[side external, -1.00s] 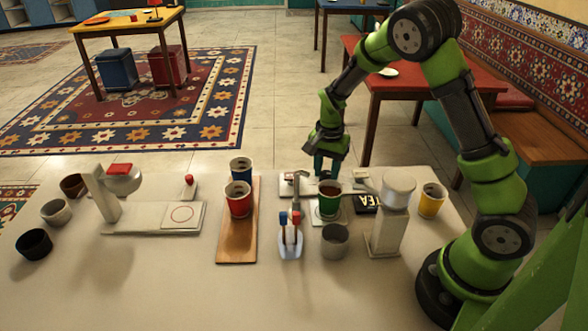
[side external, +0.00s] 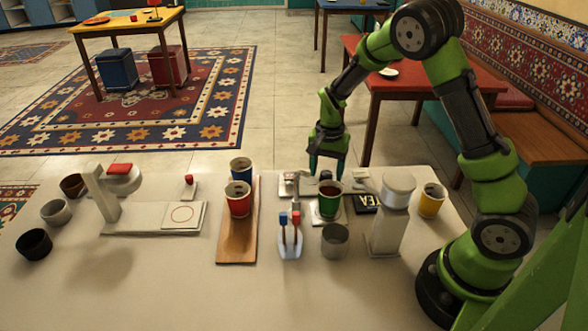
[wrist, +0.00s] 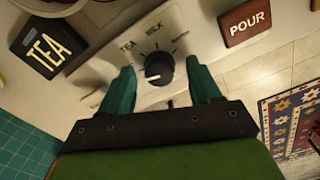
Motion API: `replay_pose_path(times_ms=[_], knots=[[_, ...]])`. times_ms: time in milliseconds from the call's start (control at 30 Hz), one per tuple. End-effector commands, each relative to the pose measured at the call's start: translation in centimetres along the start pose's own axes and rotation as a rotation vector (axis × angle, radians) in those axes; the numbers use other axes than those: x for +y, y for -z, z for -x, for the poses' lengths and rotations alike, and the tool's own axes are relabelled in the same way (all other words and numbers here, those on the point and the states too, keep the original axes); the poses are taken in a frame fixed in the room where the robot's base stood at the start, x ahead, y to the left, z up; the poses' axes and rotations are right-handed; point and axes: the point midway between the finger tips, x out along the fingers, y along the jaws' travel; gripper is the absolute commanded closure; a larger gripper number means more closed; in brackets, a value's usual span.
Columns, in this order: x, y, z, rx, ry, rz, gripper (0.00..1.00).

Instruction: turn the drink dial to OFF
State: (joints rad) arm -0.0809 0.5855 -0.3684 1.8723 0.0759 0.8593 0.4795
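The drink dial (wrist: 159,68) is a round black knob on a pale panel (wrist: 108,62), seen in the wrist view. The labels TEA and MILK and a third, unreadable one lie around its upper side. In the side external view my gripper (side external: 328,167) points down over the dial (side external: 326,175), which shows as a small dark spot.
A green cup (side external: 329,205) of dark drink stands in front of the dial. A grey cup (side external: 335,240), a stand with red and blue sticks (side external: 290,246) and a white dispenser (side external: 388,230) are close by. A dark TEA sign (wrist: 44,48) and a brown POUR plate (wrist: 248,21) flank the panel.

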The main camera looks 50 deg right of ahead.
Motion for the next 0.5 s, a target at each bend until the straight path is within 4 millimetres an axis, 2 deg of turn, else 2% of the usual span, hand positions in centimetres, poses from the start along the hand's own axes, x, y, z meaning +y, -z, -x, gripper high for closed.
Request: replay_pose_path(times_ms=[300, 367, 500], knots=[[0.0, 0.0, 0.2, 0.001, 0.0, -0.001, 0.37], [-0.1, 0.1, 0.6, 0.002, 0.002, 0.0, 0.37], [-0.1, 0.1, 2.8, 0.003, 0.005, 0.0, 0.37]])
